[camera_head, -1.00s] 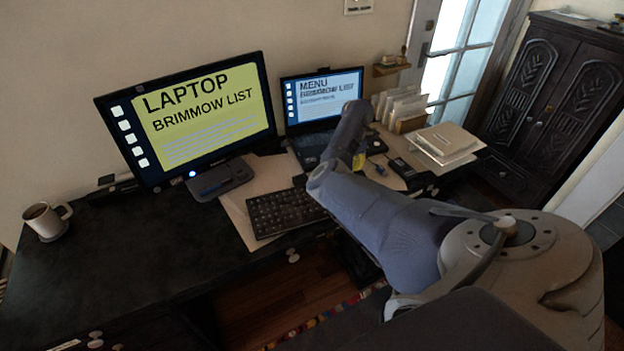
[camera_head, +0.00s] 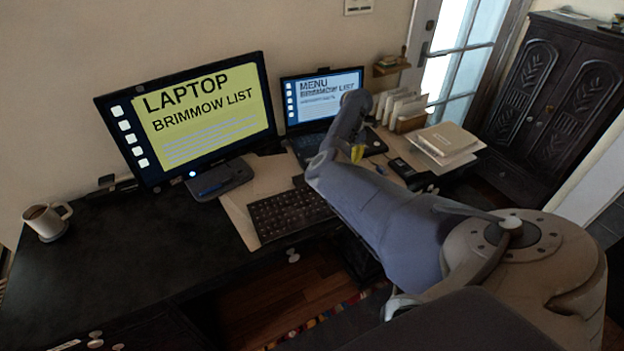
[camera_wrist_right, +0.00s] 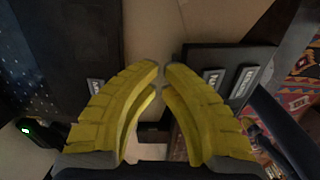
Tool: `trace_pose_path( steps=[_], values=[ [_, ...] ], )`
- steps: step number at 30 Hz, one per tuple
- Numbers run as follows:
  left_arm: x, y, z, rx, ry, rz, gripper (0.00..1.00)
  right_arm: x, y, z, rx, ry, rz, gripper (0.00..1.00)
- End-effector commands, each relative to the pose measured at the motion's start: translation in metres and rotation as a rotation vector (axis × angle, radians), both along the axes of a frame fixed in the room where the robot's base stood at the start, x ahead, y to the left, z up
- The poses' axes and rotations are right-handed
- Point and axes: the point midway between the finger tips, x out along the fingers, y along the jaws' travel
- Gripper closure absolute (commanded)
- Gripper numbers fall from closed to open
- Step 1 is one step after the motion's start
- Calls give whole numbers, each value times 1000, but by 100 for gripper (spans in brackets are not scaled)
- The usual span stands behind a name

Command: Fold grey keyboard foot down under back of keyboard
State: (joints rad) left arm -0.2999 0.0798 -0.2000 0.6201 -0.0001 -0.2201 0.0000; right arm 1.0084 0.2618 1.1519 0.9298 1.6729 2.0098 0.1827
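The black keyboard (camera_head: 290,213) lies on the desk in front of the monitor, partly on a tan sheet. My right arm hides its right end. No foot of the keyboard can be made out. My right gripper shows in the head view as a small yellow finger (camera_head: 357,153), right of the keyboard's back edge. In the right wrist view, the yellow fingers of my right gripper (camera_wrist_right: 161,68) curve together with their tips almost touching and nothing seen between them. A dark slab with pale labels (camera_wrist_right: 225,60) is right of the fingertips; I cannot tell if it is the keyboard. My left gripper is not in view.
A monitor (camera_head: 205,115) stands behind the keyboard, and an open laptop (camera_head: 322,97) is at the back. Papers and books (camera_head: 443,143) lie at right. A mug (camera_head: 45,220) stands at far left. The desk's left part (camera_head: 130,245) is mostly clear.

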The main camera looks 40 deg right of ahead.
Motion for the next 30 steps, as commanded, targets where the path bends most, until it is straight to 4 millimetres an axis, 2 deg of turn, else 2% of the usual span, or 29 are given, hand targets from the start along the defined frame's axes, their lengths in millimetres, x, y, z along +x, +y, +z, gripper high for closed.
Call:
trace_pose_path(
  steps=[30],
  values=[
    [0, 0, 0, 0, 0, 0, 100, 0, 0, 66, 0, 0, 0, 100]
  ],
)
